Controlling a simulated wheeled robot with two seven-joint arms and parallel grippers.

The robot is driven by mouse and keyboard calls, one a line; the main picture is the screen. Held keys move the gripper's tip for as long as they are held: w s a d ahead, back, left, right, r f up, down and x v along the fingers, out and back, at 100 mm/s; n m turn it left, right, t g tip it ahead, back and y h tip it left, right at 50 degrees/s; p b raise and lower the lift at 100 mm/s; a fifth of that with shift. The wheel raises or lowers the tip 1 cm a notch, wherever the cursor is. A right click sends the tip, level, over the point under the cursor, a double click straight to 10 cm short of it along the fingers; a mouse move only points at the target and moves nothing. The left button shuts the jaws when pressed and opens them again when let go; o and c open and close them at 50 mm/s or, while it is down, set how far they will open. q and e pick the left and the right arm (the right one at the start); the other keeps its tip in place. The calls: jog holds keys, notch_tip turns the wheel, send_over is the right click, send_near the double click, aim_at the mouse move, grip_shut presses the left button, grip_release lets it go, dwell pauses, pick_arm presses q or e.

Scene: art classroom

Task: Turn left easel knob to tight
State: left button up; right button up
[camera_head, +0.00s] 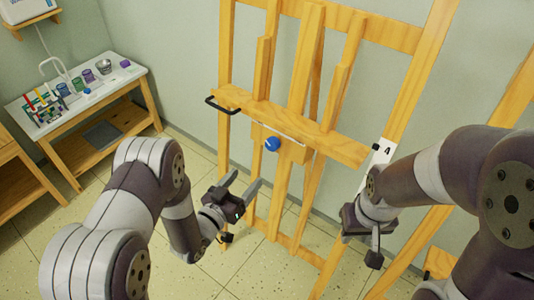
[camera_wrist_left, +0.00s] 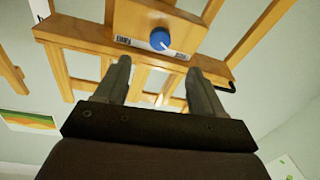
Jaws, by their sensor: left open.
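The blue knob (camera_head: 272,144) sits on a wooden block in the middle of the wooden easel (camera_head: 238,98). The knob also shows in the left wrist view (camera_wrist_left: 160,39), with a short white line on its face and printed labels beside it. My left gripper (camera_head: 242,182) is open and empty, below the knob and apart from it. In the left wrist view its two fingers (camera_wrist_left: 159,70) point toward the knob, which lies beyond their tips. My right gripper (camera_head: 362,222) is at the easel's right side, away from the knob; its jaws are not clear.
A black handle (camera_head: 222,106) juts from the left end of the easel ledge. A card marked 4 (camera_head: 384,152) is at the right. Part of another easel (camera_head: 520,100) stands at the right edge. A side table (camera_head: 62,128) with jars and a sink tap is at the left.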

aim_at(270, 146)
pick_arm(q)
jog(key=x, duration=0.4)
jog(key=p+x, duration=0.1)
jog(key=x, duration=0.3)
jog(key=p+x, duration=0.1)
jog(key=x, duration=0.4)
jog(key=shift+a+r, duration=0.15)
jog(key=shift+r, duration=0.25)
jog(key=c, duration=1.1)
